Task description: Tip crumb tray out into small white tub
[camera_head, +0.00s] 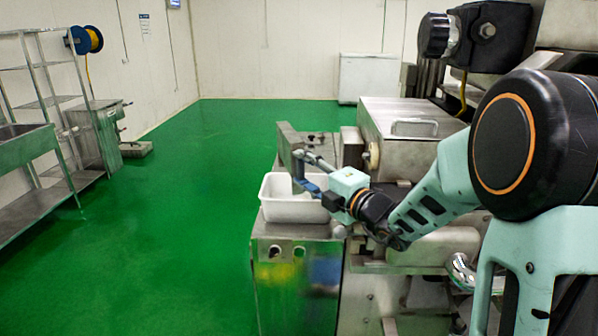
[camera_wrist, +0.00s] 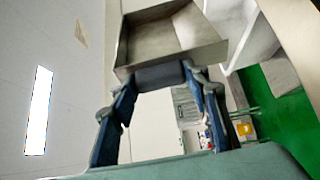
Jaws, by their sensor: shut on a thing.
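My gripper (camera_head: 299,168) is shut on the metal crumb tray (camera_head: 289,145). In the head view the tray is steeply tilted, above and at the back edge of the small white tub (camera_head: 290,211). The tub stands upright on the steel machine's front ledge. In the wrist view, my fingers (camera_wrist: 160,78) grip the near wall of the tray (camera_wrist: 168,38), whose bare metal inside shows; I see no crumbs there. A white wall at the upper right looks like the tub (camera_wrist: 262,42). The tub's inside is partly hidden by my gripper.
The steel machine (camera_head: 395,115) with a handled lid stands close right of my gripper. Green floor (camera_head: 190,200) is free to the left. A metal sink and shelf rack (camera_head: 40,150) stand at the far left.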

